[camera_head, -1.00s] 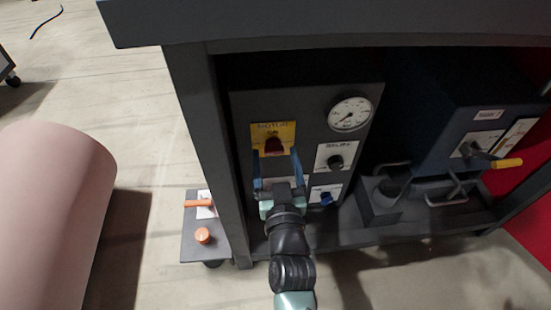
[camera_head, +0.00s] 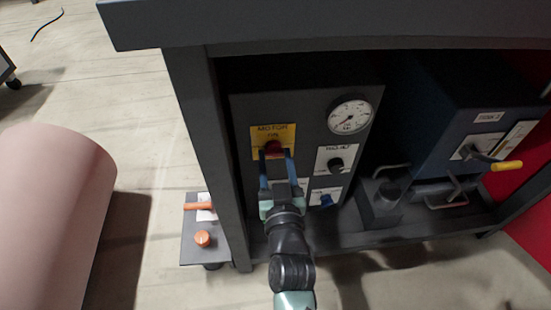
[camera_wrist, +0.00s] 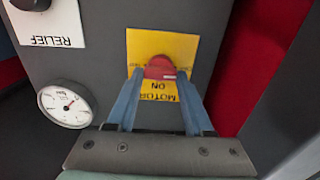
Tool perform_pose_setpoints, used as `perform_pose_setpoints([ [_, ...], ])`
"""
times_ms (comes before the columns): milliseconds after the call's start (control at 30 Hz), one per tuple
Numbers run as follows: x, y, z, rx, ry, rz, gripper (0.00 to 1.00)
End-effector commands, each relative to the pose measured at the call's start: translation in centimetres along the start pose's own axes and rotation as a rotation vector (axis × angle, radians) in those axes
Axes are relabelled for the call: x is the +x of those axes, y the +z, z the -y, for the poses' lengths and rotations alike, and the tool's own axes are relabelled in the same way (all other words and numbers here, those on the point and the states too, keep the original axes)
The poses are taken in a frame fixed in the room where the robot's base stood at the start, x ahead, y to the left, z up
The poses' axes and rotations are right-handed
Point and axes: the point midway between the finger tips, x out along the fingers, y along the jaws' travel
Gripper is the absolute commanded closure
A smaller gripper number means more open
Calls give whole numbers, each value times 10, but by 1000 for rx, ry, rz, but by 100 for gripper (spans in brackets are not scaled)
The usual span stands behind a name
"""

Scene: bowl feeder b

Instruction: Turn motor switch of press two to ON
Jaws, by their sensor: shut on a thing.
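The motor switch (camera_head: 273,148) is a red knob on a yellow plate (camera_head: 288,131) marked MOTOR and ON, at the upper left of the dark press panel (camera_head: 313,114). In the wrist view the red knob (camera_wrist: 160,67) sits between the tips of the two blue fingers, and the yellow plate (camera_wrist: 190,50) appears upside down. My gripper (camera_head: 277,158) reaches up to the knob from below and is shut on it. The fingers hide the knob's sides, so its exact pointing direction is hard to read.
A blue box with a yellow-tipped lever (camera_head: 506,165) stands further right. The dark frame post (camera_head: 208,150) is close on the left.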

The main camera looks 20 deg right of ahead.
Motion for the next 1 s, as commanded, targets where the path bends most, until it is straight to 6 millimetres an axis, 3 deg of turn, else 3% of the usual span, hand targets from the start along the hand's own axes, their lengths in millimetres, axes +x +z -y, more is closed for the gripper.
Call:
perform_pose_setpoints([
  [367,0,-1,0,150,0,-1,100],
  [1000,0,0,-2,743,0,0,100],
])
